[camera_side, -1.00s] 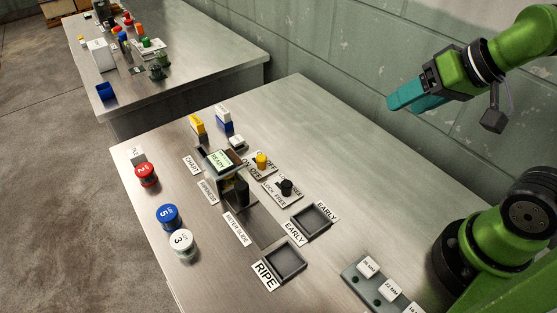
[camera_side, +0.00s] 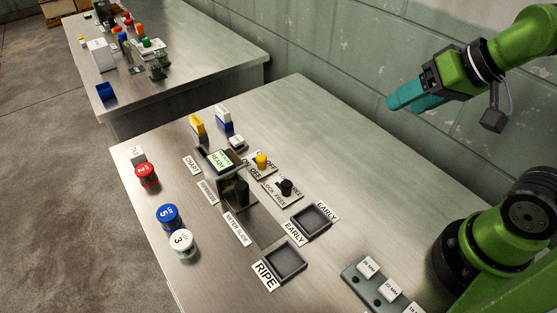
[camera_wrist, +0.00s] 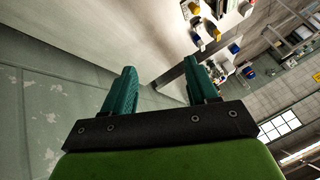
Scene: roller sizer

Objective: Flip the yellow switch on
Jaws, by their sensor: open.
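The yellow switch (camera_side: 262,161) stands on a small plate on the near table in the side view, with OFF labels around it. A black knob (camera_side: 287,187) with a LOCK FREE label is just below and right of it. My gripper (camera_side: 404,99) is raised high at the upper right, far from the switch, with teal fingers. In the wrist view my gripper (camera_wrist: 160,88) shows its two fingers apart with nothing between them. I cannot make out the switch in the wrist view.
EARLY (camera_side: 312,221) and RIPE (camera_side: 285,262) trays lie in front. Red (camera_side: 147,175), blue (camera_side: 168,217) and white (camera_side: 183,244) jars line the left edge. The table's back right is clear.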

